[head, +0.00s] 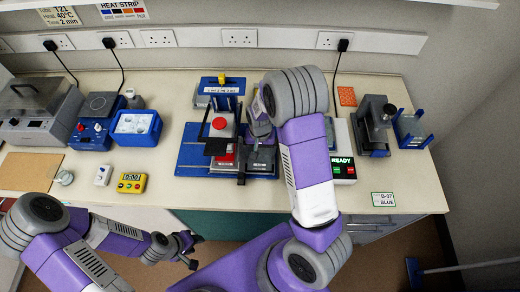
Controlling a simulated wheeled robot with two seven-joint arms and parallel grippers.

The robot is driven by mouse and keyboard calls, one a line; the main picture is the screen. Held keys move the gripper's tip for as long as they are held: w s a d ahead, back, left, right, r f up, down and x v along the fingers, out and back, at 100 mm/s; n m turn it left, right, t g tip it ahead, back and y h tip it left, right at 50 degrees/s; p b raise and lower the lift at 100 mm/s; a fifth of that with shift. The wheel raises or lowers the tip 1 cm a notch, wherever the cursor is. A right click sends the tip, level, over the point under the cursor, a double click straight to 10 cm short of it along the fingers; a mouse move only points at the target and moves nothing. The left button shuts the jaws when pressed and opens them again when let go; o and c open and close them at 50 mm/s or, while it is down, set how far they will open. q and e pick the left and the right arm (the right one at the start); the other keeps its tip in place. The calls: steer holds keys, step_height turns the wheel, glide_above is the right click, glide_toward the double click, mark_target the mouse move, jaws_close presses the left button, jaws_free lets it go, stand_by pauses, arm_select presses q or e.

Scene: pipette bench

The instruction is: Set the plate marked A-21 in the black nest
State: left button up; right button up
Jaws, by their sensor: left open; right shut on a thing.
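My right arm reaches over the bench to the blue board (190,157). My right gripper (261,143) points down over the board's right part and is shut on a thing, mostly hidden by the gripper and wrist. I cannot tell whether it is the plate, and I can read no A-21 mark. A dark block (262,162) sits on the board just below the gripper; I cannot tell whether it is the black nest. My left gripper (194,251) is open and empty, low in front of the bench edge.
A READY box (342,170) is to the right. A blue tub (135,128) and yellow timer (131,183) stand left. A B-47 BLUE card (383,199) lies front right.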

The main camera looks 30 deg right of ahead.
mark_target(260, 155)
steer(key=shift+s+f, duration=0.1)
steer(key=o, duration=0.8)
steer(key=shift+r, duration=0.5)
step_height(260, 155, up, 11)
steer(key=shift+r+p, duration=0.2)
steer(key=shift+p, duration=0.4)
